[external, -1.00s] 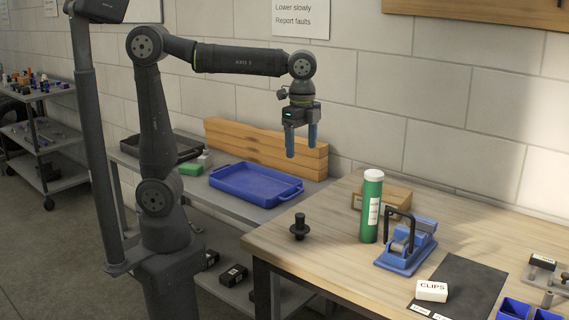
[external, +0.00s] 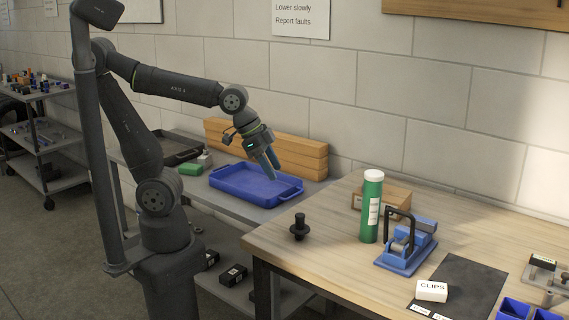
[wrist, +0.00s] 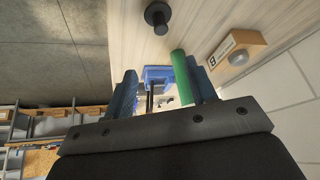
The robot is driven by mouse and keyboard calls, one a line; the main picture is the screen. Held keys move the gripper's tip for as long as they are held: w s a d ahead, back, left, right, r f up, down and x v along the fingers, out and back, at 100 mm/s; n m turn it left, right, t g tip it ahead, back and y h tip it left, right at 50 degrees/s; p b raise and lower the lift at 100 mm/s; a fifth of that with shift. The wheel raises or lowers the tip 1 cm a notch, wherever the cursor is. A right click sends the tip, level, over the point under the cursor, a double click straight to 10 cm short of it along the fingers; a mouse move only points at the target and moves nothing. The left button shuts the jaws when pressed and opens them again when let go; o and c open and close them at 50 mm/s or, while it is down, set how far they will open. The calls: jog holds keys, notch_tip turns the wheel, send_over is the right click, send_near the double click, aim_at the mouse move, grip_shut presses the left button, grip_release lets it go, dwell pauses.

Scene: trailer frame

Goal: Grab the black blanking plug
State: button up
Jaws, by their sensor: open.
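The black blanking plug (external: 299,228) stands upright on the wooden workbench near its left corner. It has a wide round flange low down and a narrower stem on top. In the wrist view the plug (wrist: 157,16) shows at the top, beyond and apart from the fingers. My gripper (external: 273,168) is open and empty, tilted down to the right. It hangs over or in front of the blue tray, to the left of the plug and higher than it. Both blue fingers of my gripper (wrist: 162,95) show in the wrist view with a gap between them.
A green bottle with a white cap (external: 372,206) stands right of the plug, beside a wooden box (external: 396,196) and a blue toggle clamp (external: 406,252). The blue tray (external: 232,197) lies on the lower grey table. The bench (external: 335,255) around the plug is clear.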

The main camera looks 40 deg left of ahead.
jog(key=a+f, duration=0.1)
jog(key=n, duration=0.1)
send_near(298, 215)
jog(key=shift+t+h, duration=0.3)
jog(key=shift+h, duration=0.1)
jog(key=x, duration=0.5)
jog(key=shift+s+a+f, duration=0.1)
jog(key=shift+f, duration=0.5)
jog(key=shift+x, duration=2.6)
jog(key=shift+a, duration=0.1)
jog(key=c, duration=1.1)
